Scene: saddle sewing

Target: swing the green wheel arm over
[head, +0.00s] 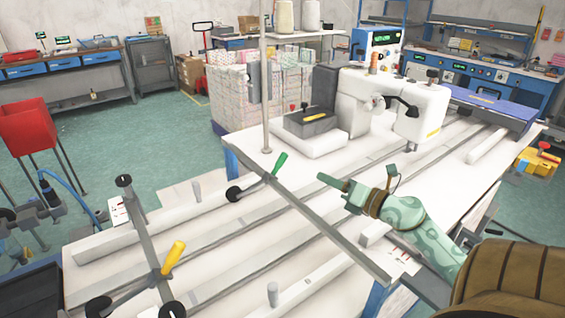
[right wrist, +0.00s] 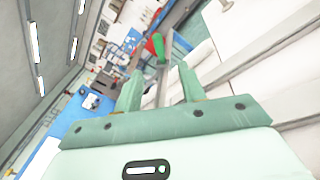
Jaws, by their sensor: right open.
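The green handle (head: 281,163) of the wheel arm slants up from a grey bar over the white table. The green handle (right wrist: 158,45) shows ahead, beyond the fingertips. My left gripper is not in view.
A yellow handle (head: 173,256) with black wheels stands at the near left. A vertical grey post (head: 265,90) rises behind the green handle. A white sewing machine (head: 370,105) stands at the back of the table. A long grey bar (head: 325,222) crosses the table near my right arm.

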